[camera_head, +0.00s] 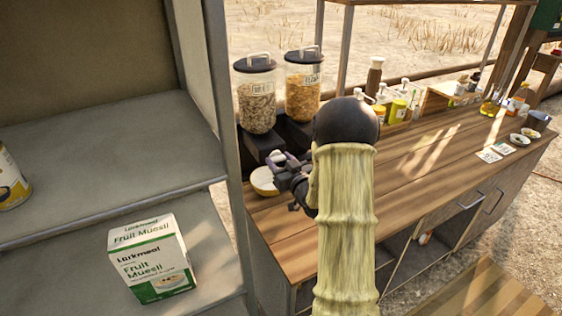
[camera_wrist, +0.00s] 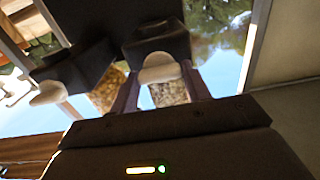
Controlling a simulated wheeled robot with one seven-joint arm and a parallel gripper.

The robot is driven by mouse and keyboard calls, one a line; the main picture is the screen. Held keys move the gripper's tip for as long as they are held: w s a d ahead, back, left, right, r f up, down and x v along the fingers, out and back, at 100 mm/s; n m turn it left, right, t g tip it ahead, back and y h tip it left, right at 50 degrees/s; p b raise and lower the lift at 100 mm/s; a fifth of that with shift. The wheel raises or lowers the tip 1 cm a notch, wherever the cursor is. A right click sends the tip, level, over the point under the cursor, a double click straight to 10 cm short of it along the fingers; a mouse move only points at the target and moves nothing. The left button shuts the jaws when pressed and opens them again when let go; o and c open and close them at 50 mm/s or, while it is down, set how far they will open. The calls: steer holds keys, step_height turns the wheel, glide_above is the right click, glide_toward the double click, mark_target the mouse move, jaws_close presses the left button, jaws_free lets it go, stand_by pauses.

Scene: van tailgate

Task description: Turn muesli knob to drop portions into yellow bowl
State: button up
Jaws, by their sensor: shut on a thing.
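The muesli dispenser (camera_head: 256,105) is a clear jar of brown flakes with a black lid on a dark base at the counter's left end. The yellow bowl (camera_head: 262,183) sits below and in front of it, partly hidden by my gripper (camera_head: 281,161). In the wrist view, the pale muesli knob (camera_wrist: 160,74) lies between the two purplish fingers of my gripper (camera_wrist: 160,82), which is shut on it. The muesli (camera_wrist: 172,93) shows behind the knob. The bowl's contents are not clear.
A second dispenser (camera_head: 302,95) with orange flakes stands right beside it; its pale knob (camera_wrist: 48,93) is free. A box of fruit muesli (camera_head: 150,262) stands on the left shelf. Bottles and jars (camera_head: 398,110) line the counter's back. The counter's middle (camera_head: 425,160) is clear.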

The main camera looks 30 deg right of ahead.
steer(key=shift+m, duration=0.4)
steer(key=shift+c, duration=0.2)
steer(key=m, duration=0.3)
steer(key=shift+r+b, duration=0.1)
steer(key=shift+b, duration=0.2)
steer(key=m, duration=0.4)
steer(key=shift+w+d+r+m, duration=0.1)
steer(key=shift+m, duration=0.3)
steer(key=m+p, duration=0.2)
steer(key=m, duration=0.2)
steer(key=shift+d+m, duration=0.1)
steer(key=shift+m, duration=0.2)
steer(key=m+p, duration=0.2)
steer(key=m, duration=0.2)
steer(key=shift+m, duration=0.3)
steer(key=o, duration=1)
steer(key=shift+w+f, duration=0.1)
steer(key=shift+f, duration=0.1)
steer(key=shift+f, duration=0.1)
